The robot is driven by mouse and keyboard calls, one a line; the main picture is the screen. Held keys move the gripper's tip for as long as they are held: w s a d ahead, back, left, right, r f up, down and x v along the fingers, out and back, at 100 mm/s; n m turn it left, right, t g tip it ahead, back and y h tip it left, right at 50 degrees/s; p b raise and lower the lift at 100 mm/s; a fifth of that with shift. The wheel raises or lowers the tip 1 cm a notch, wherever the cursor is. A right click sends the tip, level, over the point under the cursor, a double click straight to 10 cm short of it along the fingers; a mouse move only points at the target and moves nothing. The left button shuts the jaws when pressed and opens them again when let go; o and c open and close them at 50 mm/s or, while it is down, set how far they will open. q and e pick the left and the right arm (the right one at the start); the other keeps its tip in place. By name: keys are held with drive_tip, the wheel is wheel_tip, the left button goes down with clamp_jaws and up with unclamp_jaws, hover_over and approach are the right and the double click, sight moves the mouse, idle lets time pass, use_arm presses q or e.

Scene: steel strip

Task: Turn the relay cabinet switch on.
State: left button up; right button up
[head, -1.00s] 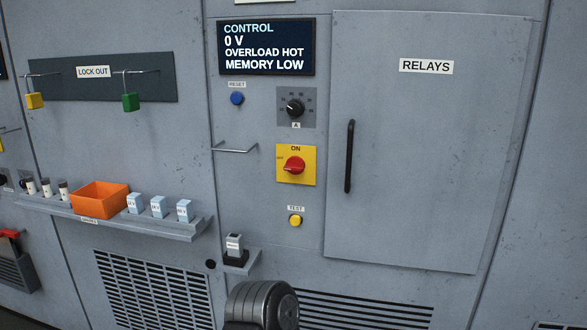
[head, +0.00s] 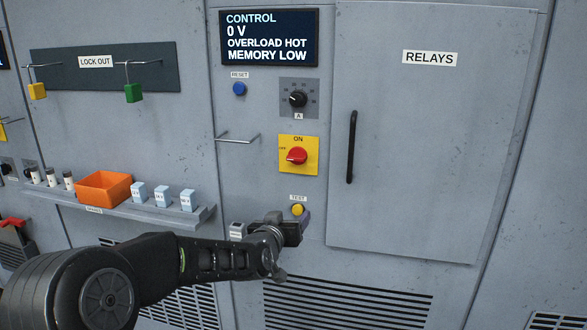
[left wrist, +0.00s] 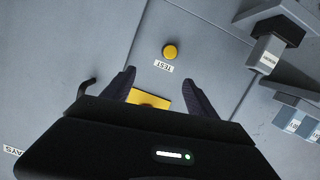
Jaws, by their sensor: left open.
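The relay cabinet switch is a red rotary knob (head: 297,156) on a yellow plate (head: 311,169), marked ON at the top and OFF at the left. The knob appears to point left, towards OFF. My left gripper (head: 302,217) is below the switch, in front of the panel by the yellow TEST button (head: 297,210). In the left wrist view its two fingers (left wrist: 159,84) are spread with nothing between them. Part of the yellow plate (left wrist: 148,99) shows there, behind the gripper body, which hides the knob. My right gripper is not in view.
The RELAYS door (head: 430,140) with its black handle (head: 352,147) is right of the switch. A black dial (head: 298,99) is above it and a metal bar (head: 237,139) is to its left. A shelf (head: 200,216) with an orange bin (head: 104,188) juts out at left.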

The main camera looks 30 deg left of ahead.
use_arm(q)
drive_tip(key=m+t+y, duration=0.1)
drive_tip(key=t, duration=0.1)
approach(295, 160)
drive_tip(key=shift+w+a+f+m, duration=0.15)
drive_tip(key=shift+w+m, duration=0.15)
drive_tip(key=shift+w, duration=0.15)
drive_tip(key=shift+p+x, duration=1.45)
drive_tip(key=shift+x, duration=2.45)
drive_tip(key=shift+c, duration=0.4)
drive_tip(key=c, duration=1.3)
